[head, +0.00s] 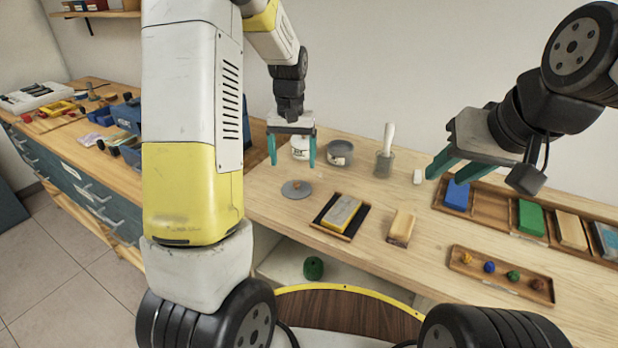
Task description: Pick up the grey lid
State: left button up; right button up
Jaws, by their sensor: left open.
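The grey lid (296,189) is a flat round disc with a small brownish knob. It lies on the wooden workbench (262,205), in front of the white jar and the grey pot. My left gripper (292,164) points down with its teal fingers apart and empty. It shows just above the lid in the head view, apart from it; its exact height is hard to judge. My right gripper (446,179) is to the right, above the bench, with its teal fingers apart and nothing seen between them.
A white jar (300,151) and a grey pot (340,153) stand behind the lid. Trays of coloured blocks (530,218) and small balls (490,267) fill the right side.

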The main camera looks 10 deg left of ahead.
aim_at(296, 183)
pick_arm(q)
jog(key=f, duration=0.5)
jog(key=w+f, duration=0.1)
jog(key=f, duration=0.2)
jog(key=shift+d+f, duration=0.25)
jog(key=shift+d, duration=0.05)
jog(key=shift+s, duration=0.1)
jog(key=c, duration=1.6)
jog(key=shift+s, duration=0.1)
grip_shut()
jog(key=shift+f, duration=0.1)
